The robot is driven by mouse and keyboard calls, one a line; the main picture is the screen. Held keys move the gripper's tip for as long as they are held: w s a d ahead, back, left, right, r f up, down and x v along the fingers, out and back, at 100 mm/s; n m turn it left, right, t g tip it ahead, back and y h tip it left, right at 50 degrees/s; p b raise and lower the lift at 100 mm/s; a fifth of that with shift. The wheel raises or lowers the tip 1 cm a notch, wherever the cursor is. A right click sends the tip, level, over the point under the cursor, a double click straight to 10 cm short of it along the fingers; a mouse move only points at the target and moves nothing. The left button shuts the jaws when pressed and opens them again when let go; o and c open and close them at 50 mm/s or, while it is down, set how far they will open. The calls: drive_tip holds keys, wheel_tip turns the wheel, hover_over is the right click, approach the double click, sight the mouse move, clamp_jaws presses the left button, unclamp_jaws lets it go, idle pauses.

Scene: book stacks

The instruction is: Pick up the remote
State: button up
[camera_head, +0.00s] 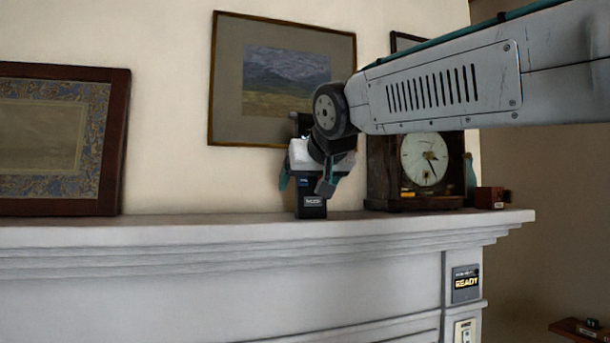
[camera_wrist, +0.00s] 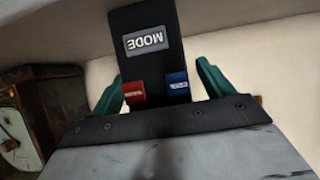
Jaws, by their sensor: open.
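The remote is a dark upright block with a grey MODE label. In the head view the remote (camera_head: 312,208) stands on the white mantel shelf (camera_head: 225,227). In the wrist view the remote (camera_wrist: 147,18) also shows a red button and a blue button. My gripper (camera_head: 306,184) is above the remote, pointing down, with its fingers around the remote's upper part. In the wrist view my gripper (camera_wrist: 158,80) is open, with one green finger on each side of the remote. The remote's top is partly hidden by my gripper in the head view.
A dark wooden clock (camera_head: 388,172) stands right of the remote, under my arm. A green bottle (camera_head: 470,172) and a small reddish box (camera_head: 490,197) are farther right. A framed picture (camera_head: 228,90) hangs behind; another frame (camera_head: 118,140) leans at left. The shelf between is clear.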

drive_tip(key=c, duration=1.2)
drive_tip(key=shift+o, duration=0.2)
drive_tip(key=shift+r, duration=0.1)
